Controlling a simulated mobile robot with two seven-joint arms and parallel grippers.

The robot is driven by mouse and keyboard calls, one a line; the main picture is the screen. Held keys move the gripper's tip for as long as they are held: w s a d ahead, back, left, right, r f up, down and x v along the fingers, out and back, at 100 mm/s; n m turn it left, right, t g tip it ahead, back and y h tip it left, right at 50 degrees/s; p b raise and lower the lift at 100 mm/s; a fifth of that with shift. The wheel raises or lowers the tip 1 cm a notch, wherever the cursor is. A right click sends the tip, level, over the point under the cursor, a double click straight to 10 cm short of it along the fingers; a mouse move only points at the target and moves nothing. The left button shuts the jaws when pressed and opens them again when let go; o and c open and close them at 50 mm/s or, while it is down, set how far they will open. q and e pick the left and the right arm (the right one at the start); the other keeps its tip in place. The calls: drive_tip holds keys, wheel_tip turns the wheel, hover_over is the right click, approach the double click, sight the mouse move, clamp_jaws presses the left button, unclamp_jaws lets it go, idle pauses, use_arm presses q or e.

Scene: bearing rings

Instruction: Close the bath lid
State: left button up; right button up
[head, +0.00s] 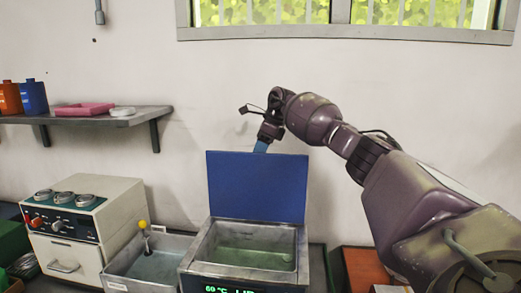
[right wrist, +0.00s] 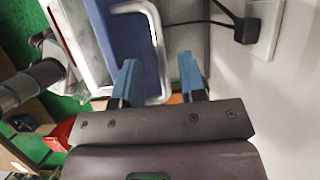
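The bath (head: 245,245) is a metal tank with liquid inside and a lit display on its front. Its blue lid (head: 257,187) stands upright at the back, open. My right gripper (head: 262,146) is at the lid's top edge, reaching down from above; its tips are partly hidden there. In the right wrist view its two blue fingers (right wrist: 157,80) are apart. A silver bar handle (right wrist: 157,45) on the blue lid (right wrist: 126,38) shows ahead, with part of it between the fingers. I cannot tell whether they touch it. My left gripper is not in view.
A smaller metal tray (head: 155,268) with a yellow-knobbed rod stands left of the bath, beside a white control box (head: 80,225). A wall shelf (head: 90,115) holds bottles and a pink tray. In the right wrist view, a black plug (right wrist: 246,30) sits at a wall socket.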

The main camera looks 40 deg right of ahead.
drive_tip(key=shift+w+f, duration=0.1)
drive_tip(key=shift+f, duration=0.2)
drive_tip(key=shift+c, duration=0.2)
clamp_jaws()
drive_tip(key=shift+a, duration=0.15)
